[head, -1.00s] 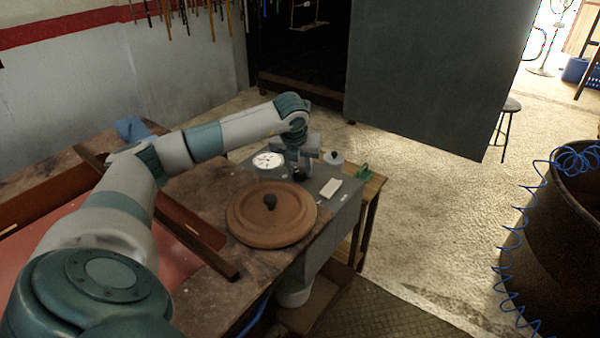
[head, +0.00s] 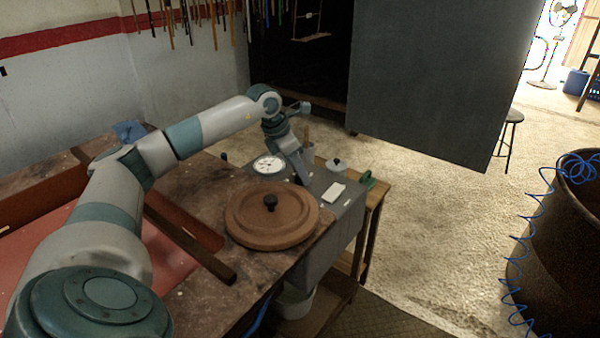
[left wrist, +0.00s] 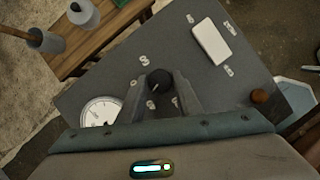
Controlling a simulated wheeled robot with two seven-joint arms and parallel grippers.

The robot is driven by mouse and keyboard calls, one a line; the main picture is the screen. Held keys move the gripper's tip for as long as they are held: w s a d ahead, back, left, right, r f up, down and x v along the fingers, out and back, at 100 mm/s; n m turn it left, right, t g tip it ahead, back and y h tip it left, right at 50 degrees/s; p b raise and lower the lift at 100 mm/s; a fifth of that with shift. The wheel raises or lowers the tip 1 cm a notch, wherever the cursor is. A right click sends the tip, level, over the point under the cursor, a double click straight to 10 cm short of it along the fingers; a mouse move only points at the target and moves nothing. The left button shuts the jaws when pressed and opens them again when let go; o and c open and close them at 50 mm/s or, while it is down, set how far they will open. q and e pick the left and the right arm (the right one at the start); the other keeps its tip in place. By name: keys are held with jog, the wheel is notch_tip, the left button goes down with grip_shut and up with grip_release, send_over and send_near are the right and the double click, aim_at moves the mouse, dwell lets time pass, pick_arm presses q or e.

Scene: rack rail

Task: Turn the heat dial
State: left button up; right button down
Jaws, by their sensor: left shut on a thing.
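The heat dial (left wrist: 158,80) is a small black knob with a pale pointer mark, on the top of the grey control box (head: 333,225). Pale digits ring it in the left wrist view. My left gripper (head: 303,180) reaches down onto the box top, tilted, and its fingers hide most of the dial in the head view. In the left wrist view the left gripper (left wrist: 160,86) is shut on the dial, one finger on each side. My right gripper is in neither view.
A white round gauge (head: 269,165) and a white rectangular switch (head: 334,193) sit near the dial. A brown round lid (head: 272,225) with a black knob lies in front. A small lidded pot (head: 336,165) stands behind the box.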

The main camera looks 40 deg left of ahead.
pick_arm(q)
jog(key=m, duration=0.2)
jog(key=m+g+h, duration=0.1)
jog(key=m, duration=0.1)
jog(key=shift+w+a+r+m+h+p, duration=0.1)
jog(key=shift+w+m+h+p, duration=0.05)
jog(key=shift+m+h+p, duration=0.15)
jog(key=m+g, duration=0.1)
jog(key=m, duration=0.2)
jog(key=shift+w+h, duration=0.1)
jog(key=shift+h, duration=0.3)
jog(key=shift+a+m, duration=0.1)
jog(key=shift+m, duration=0.4)
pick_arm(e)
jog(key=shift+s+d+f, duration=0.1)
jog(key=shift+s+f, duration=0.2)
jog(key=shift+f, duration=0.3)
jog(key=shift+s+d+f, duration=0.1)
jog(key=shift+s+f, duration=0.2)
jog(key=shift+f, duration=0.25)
pick_arm(q)
jog(key=shift+g, duration=0.3)
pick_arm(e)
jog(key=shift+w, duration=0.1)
pick_arm(q)
jog(key=o, duration=1)
jog(key=shift+o, duration=0.2)
